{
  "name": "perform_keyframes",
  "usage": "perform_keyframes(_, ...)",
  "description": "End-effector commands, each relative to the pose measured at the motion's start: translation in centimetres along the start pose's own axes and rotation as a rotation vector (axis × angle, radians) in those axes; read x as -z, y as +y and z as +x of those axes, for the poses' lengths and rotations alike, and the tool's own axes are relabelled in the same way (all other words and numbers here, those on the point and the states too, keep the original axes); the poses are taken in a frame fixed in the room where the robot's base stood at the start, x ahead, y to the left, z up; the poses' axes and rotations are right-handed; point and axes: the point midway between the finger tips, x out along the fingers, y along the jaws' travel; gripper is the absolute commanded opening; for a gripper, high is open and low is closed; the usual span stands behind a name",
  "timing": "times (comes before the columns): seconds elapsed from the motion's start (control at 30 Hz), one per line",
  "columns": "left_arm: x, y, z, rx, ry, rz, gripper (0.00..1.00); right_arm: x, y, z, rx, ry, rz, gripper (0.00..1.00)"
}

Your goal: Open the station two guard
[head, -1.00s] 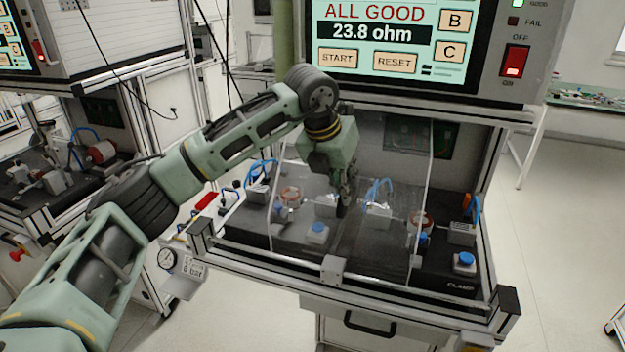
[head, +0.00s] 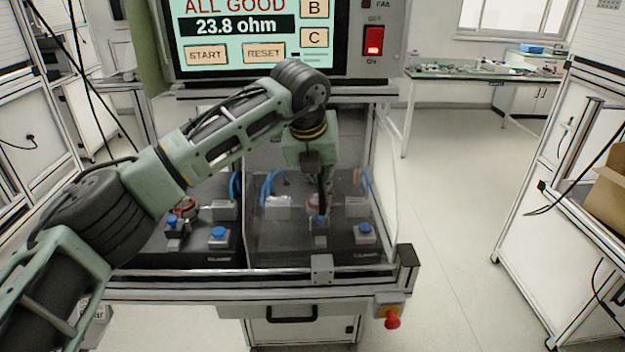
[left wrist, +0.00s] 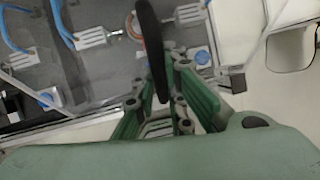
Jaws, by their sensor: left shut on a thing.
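The guard (head: 280,238) is a clear panel at the front of the middle test station in the head view. It stands over the right-hand fixture, and the left-hand fixture (head: 190,250) is uncovered by it. A small grey block (head: 322,267) sits at the guard's lower edge on the front rail. My left gripper (head: 321,208) points down at the guard and is shut on part of it; the exact grip is hard to see. In the left wrist view a dark upright bar (left wrist: 151,50) stands in front of the green gripper links. My right gripper is not in view.
The test box (head: 340,62) with its screen and red switch hangs above the fixtures. A red emergency button (head: 392,321) sticks out at the front right corner. A cardboard box (head: 606,185) stands at far right. The floor right of the station is clear.

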Motion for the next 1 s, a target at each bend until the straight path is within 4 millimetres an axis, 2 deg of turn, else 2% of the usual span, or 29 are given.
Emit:
perform_keyframes(0.23,-0.1,-0.4,-0.1,0.008,-0.006,0.006,0.00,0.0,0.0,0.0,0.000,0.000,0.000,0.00)
perform_keyframes(0.27,-0.1,-0.4,-0.1,0.008,-0.007,0.006,0.13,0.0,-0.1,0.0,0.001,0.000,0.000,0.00)
perform_keyframes(0.47,-0.1,-0.3,-0.1,0.007,-0.005,0.004,0.29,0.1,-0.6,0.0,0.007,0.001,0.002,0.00)
perform_keyframes(0.77,-0.1,-0.2,-0.2,0.005,-0.003,0.002,0.29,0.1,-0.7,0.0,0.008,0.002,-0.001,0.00)
perform_keyframes(0.87,-0.1,-0.2,-0.9,0.005,-0.005,0.002,0.29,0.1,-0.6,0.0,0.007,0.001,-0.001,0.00)
perform_keyframes(1.0,-0.2,-0.2,-3.3,0.006,-0.007,0.002,0.29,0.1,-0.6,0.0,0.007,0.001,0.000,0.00)
